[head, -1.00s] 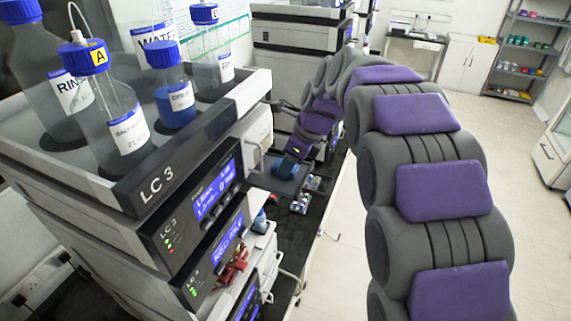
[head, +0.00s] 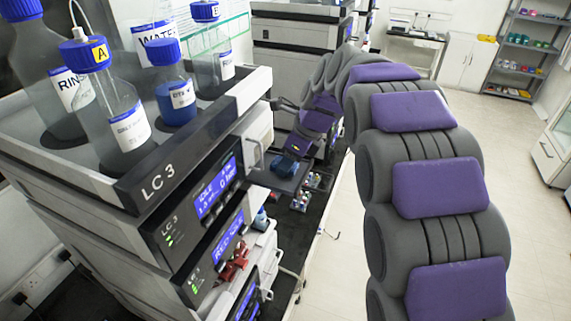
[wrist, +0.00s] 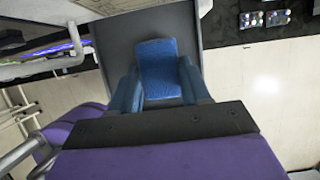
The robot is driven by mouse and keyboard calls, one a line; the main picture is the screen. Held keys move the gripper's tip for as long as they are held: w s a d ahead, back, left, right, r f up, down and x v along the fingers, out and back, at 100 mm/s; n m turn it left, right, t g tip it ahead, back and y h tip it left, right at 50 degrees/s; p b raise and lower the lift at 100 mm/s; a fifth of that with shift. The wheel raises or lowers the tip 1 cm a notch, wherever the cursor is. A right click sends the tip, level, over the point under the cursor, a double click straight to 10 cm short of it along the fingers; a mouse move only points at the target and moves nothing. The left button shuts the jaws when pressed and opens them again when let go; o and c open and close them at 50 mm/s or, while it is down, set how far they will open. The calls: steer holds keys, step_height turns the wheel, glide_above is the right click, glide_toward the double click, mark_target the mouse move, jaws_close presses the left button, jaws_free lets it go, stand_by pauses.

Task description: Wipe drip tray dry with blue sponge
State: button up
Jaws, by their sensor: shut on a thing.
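The blue sponge (wrist: 161,72) is between the two fingers of my gripper (wrist: 160,88) in the wrist view, which is shut on it. The sponge is over the grey drip tray (wrist: 115,38); I cannot tell whether it presses on the tray's surface. In the head view the sponge (head: 285,166) shows small and dark blue at the drip tray (head: 262,178), beside the LC 3 stack. My gripper (head: 287,160) is at the far end of my purple and grey arm there, partly hidden by it.
The LC 3 stack (head: 150,190) stands at left with several bottles (head: 125,115) on top. Small vials (wrist: 265,19) lie on the dark bench beside the tray. A grey handle bar (wrist: 45,68) is close on the left in the wrist view. Open floor (head: 540,230) is at right.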

steer(key=shift+s+a+r, duration=0.1)
steer(key=shift+s, duration=0.5)
steer(key=shift+s+a+r, duration=0.1)
steer(key=shift+s, duration=0.5)
steer(key=shift+w+f, duration=0.15)
steer(key=shift+w, duration=0.5)
steer(key=shift+w+d, duration=0.3)
steer(key=shift+w, duration=0.35)
steer(key=shift+s+a+f, duration=0.1)
steer(key=shift+s+a, duration=0.1)
steer(key=shift+s, duration=0.45)
steer(key=shift+s+a+f, duration=0.1)
steer(key=shift+s+a, duration=0.05)
steer(key=shift+s, duration=0.45)
steer(key=shift+w+d+r, duration=0.1)
steer(key=shift+w+d, duration=0.1)
steer(key=shift+w, duration=0.4)
steer(key=shift+w+d, duration=0.15)
steer(key=shift+w, duration=0.45)
steer(key=shift+s+a+r, duration=0.1)
steer(key=shift+s+a, duration=0.1)
steer(key=shift+s, duration=0.45)
steer(key=shift+s+a+r, duration=0.1)
steer(key=shift+s+a, duration=0.1)
steer(key=shift+s, duration=0.4)
steer(key=shift+w, duration=0.1)
